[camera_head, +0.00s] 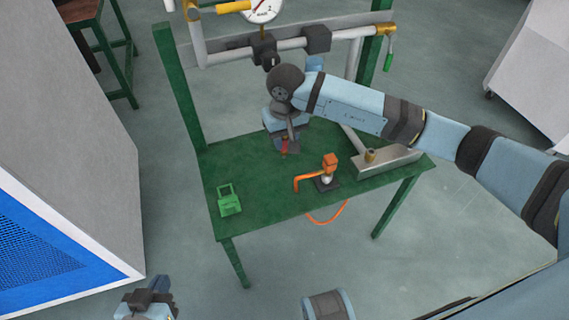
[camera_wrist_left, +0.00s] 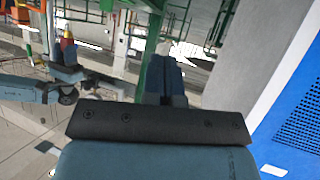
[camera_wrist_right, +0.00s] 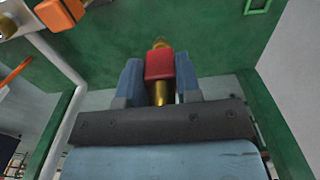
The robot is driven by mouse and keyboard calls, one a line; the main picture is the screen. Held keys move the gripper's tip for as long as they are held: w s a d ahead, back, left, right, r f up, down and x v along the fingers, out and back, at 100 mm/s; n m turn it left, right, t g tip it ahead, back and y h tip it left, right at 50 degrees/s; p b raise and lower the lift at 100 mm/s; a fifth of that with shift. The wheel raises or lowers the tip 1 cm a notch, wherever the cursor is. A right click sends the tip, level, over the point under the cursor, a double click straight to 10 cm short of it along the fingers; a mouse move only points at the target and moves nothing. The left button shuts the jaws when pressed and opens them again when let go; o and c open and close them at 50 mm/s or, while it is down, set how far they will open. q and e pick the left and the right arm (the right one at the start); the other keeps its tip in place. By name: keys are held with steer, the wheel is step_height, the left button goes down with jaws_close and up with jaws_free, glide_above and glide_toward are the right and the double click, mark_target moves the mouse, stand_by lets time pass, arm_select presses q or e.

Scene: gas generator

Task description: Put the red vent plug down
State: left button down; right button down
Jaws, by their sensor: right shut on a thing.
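The red vent plug (camera_wrist_right: 159,66) has a red middle and brass-coloured ends. My right gripper (camera_wrist_right: 160,80) is shut on it, with one blue finger on each side. In the head view the plug (camera_head: 284,147) shows small below my right gripper (camera_head: 286,138), over the back left part of the green table (camera_head: 250,180). I cannot tell whether its lower end touches the tabletop. It also shows in the left wrist view (camera_wrist_left: 67,42). My left gripper (camera_head: 158,288) is low at the left, away from the table, its fingers (camera_wrist_left: 166,72) together and empty.
A green frame-like block (camera_head: 229,204) sits at the table's front left. An orange-handled device (camera_head: 327,172) stands near the front middle, and a metal bracket (camera_head: 388,160) lies at the right. Pipes with a gauge (camera_head: 262,8) run behind. A grey cabinet (camera_head: 70,120) stands left.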

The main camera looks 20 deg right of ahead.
mark_target(285, 155)
step_height(285, 155, down, 5)
steer(key=shift+r, duration=0.15)
step_height(285, 155, down, 3)
steer(key=shift+f+b, duration=0.2)
steer(key=shift+b, duration=0.35)
steer(key=shift+f, duration=0.4)
arm_select(q)
steer(key=shift+d+r, duration=0.1)
steer(key=shift+d, duration=0.05)
arm_select(e)
steer(key=shift+f, duration=0.15)
steer(key=c, duration=0.8)
jaws_free()
